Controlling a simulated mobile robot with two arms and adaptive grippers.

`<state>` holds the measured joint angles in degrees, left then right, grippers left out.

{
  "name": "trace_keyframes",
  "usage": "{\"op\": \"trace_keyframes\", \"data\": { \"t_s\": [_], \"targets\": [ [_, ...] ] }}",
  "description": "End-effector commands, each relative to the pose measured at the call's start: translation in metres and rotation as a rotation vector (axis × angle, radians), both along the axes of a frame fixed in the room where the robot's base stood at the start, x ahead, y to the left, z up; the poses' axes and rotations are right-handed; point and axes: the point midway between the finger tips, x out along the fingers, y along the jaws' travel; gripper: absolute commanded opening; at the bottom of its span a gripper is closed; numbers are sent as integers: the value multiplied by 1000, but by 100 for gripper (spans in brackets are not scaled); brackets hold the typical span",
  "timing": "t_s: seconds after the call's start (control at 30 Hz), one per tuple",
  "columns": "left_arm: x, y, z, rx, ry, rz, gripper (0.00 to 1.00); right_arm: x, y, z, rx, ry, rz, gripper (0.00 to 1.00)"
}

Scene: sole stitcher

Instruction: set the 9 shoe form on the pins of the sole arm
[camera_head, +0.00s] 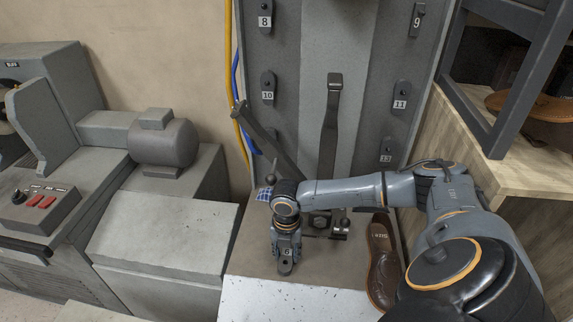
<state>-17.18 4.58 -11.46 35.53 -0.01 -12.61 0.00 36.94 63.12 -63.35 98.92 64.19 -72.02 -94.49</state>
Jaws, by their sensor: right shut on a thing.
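My right gripper (286,231) points down over the bench and is shut on a small dark grey form (285,266) with a rounded lower end. Its white number tag looks like a 6 or a turned 9; I cannot tell which. The metal fixture (340,226) with a round knob stands just behind and right of the gripper. It may be the sole arm; my arm hides part of it and I cannot make out its pins. A plate tagged 9 (417,22) is at the top right of the grey panel. My left gripper is out of view.
A brown shoe sole (383,262) lies right of the fixture, close to my arm. Tagged pieces 8 (265,17), 10 (268,87) and 11 (400,97) are on the panel. A grey motor machine (165,145) stands left; a wooden shelf (520,175) stands right.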

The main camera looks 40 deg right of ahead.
Motion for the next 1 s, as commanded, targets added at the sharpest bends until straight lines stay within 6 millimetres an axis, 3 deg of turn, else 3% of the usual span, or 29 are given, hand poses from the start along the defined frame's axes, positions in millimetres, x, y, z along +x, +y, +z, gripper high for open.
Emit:
{"op": "trace_keyframes", "data": {
  "t_s": [1.0],
  "targets": [
    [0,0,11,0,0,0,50,1,0,1,0,-2,0,0]
  ]
}}
